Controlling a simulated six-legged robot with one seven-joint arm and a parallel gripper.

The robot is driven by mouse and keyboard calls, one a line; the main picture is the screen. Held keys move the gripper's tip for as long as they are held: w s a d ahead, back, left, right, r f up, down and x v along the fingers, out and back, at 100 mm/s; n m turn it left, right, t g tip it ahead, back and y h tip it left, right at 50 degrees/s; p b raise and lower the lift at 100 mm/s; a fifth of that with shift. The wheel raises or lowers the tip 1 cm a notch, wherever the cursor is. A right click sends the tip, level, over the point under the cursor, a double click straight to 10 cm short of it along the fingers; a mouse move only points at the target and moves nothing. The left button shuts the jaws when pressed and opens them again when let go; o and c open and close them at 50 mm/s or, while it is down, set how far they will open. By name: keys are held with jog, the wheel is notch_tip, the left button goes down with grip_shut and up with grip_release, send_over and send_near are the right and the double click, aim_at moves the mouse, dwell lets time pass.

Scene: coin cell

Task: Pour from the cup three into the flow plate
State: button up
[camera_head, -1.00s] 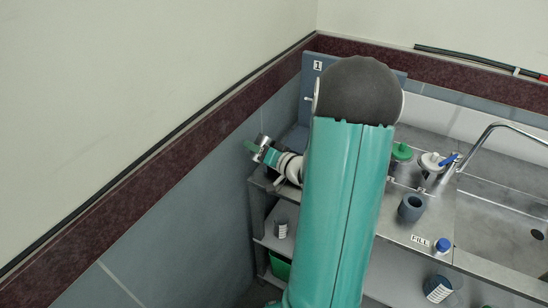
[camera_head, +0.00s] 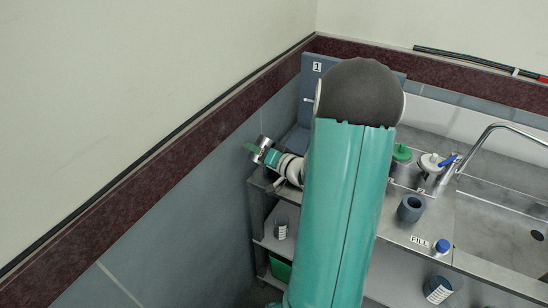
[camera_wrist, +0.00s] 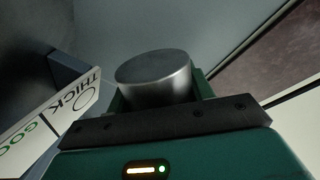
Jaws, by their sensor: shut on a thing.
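My gripper (camera_head: 259,150) is out to the left of my arm in the head view, near the wall and above the shelf's left end. It is shut on a small silver metal cup (camera_head: 265,142), which I take as cup three. The wrist view shows the cup (camera_wrist: 155,76) between the green fingers; its number and contents cannot be seen. A white board (camera_wrist: 62,118) lettered "THICK" and "GOO…" lies left of the cup in that view, apart from it. I cannot tell whether it belongs to the flow plate. My arm hides much of the bench.
A blue-grey panel marked 1 (camera_head: 308,82) stands in the corner. On the bench are a green-capped container (camera_head: 402,153), a grey cup-like holder (camera_head: 410,208), a blue-capped item (camera_head: 442,246) and a sink (camera_head: 510,220). A green bin (camera_head: 280,269) is on the lower shelf.

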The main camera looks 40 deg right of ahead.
jog(key=shift+w+f, duration=0.1)
jog(key=shift+w, duration=0.05)
jog(key=shift+b, duration=0.35)
jog(key=shift+a+m, duration=0.1)
jog(key=shift+m, duration=0.2)
jog(key=shift+f, duration=0.1)
dwell(0.4)
dwell(0.4)
